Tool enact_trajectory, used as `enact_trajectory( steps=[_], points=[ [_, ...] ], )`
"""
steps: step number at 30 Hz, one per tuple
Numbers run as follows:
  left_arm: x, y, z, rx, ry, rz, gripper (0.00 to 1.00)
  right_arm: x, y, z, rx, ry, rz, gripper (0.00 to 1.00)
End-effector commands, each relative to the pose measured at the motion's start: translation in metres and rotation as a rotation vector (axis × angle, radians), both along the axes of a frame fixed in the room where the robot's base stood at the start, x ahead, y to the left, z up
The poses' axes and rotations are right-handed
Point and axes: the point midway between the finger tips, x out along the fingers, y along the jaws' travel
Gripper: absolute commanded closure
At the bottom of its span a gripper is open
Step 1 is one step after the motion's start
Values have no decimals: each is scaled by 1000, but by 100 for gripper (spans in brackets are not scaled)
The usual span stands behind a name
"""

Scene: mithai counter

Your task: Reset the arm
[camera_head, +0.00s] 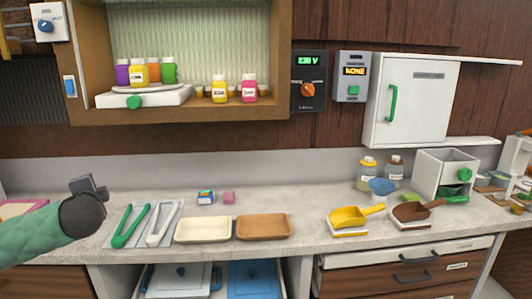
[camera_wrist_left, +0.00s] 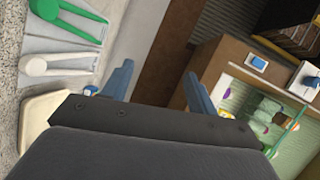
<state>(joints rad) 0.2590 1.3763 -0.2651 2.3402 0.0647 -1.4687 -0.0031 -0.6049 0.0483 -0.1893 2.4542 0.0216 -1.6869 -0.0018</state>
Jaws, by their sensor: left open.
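My left arm comes in from the left in the head view, sleeved in green, with the left gripper (camera_head: 90,186) raised over the left part of the counter (camera_head: 300,196). In the left wrist view the two blue fingers of the left gripper (camera_wrist_left: 158,88) stand apart with nothing between them. Green tongs (camera_head: 130,226) and white tongs (camera_head: 163,225) lie on a grey mat just right of the gripper in the head view. They also show at the upper left of the left wrist view. My right gripper is in neither view.
A cream tray (camera_head: 203,230) and a brown tray (camera_head: 264,228) sit mid-counter. A yellow scoop (camera_head: 350,217) and a brown scoop (camera_head: 412,211) lie to the right. A wooden shelf cabinet (camera_head: 200,113) with jars hangs above.

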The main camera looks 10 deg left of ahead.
Motion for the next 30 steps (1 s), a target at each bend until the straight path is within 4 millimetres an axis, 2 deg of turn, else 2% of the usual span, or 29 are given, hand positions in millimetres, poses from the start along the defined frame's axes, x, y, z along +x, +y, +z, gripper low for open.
enact_trajectory(
  steps=[1, 3, 15, 21, 30],
  points=[
    [-2, -9, -20, -37, 17, 4, 41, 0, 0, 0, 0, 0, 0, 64],
    [-6, -19, -44, -79, 39, 14, 41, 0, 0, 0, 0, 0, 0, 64],
    [-42, -87, -173, -325, 178, 57, 41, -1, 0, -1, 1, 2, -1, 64],
    [-68, -127, -230, -452, 251, 74, 41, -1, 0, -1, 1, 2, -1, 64],
    [-114, -191, -304, -649, 355, 93, 41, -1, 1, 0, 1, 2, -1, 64]
  ],
)
